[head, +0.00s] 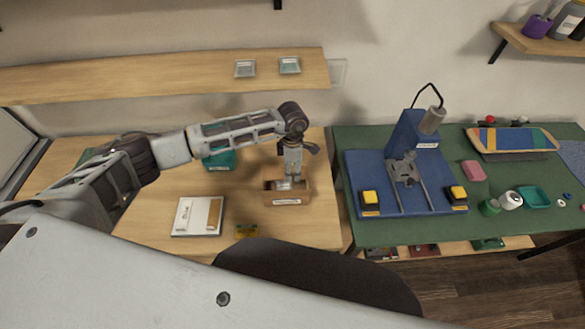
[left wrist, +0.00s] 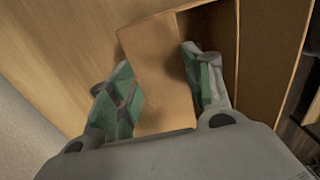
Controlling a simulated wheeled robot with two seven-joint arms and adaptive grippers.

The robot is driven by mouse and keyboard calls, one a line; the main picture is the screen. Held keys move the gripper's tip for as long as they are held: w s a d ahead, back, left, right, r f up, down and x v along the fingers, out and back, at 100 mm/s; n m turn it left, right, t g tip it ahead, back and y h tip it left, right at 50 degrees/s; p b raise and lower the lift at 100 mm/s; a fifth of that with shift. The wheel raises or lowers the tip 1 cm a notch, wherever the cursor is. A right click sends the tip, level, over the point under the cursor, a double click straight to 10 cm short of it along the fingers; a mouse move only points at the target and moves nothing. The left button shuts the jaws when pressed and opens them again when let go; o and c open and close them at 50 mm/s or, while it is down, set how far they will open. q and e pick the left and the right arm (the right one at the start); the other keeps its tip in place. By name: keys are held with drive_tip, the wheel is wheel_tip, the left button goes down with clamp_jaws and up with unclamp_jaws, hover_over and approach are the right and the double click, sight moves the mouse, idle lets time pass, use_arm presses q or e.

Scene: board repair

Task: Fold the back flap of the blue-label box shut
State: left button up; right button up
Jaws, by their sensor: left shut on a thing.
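The small brown cardboard box (head: 273,199) stands on the wooden table in the head view. Its front carries a pale label; I cannot make out blue on it. My left gripper (head: 292,181) reaches down from above into the box's top. In the left wrist view, a brown cardboard flap (left wrist: 160,60) lies between the two greenish fingers of the left gripper (left wrist: 165,88), which is shut on it. The open box interior (left wrist: 210,40) shows beside the flap. The gripper hides much of the box top in the head view. My right gripper is not in view.
A blue fixture (head: 408,205) stands on the green mat at right. A shelf (head: 160,76) runs behind.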

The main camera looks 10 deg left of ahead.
use_arm(q)
drive_tip(key=shift+f+b, duration=0.15)
drive_tip(key=shift+b, duration=0.2)
drive_tip(key=shift+s+t, duration=0.1)
drive_tip(key=shift+t, duration=0.2)
clamp_jaws()
drive_tip(key=o, duration=1.1)
unclamp_jaws()
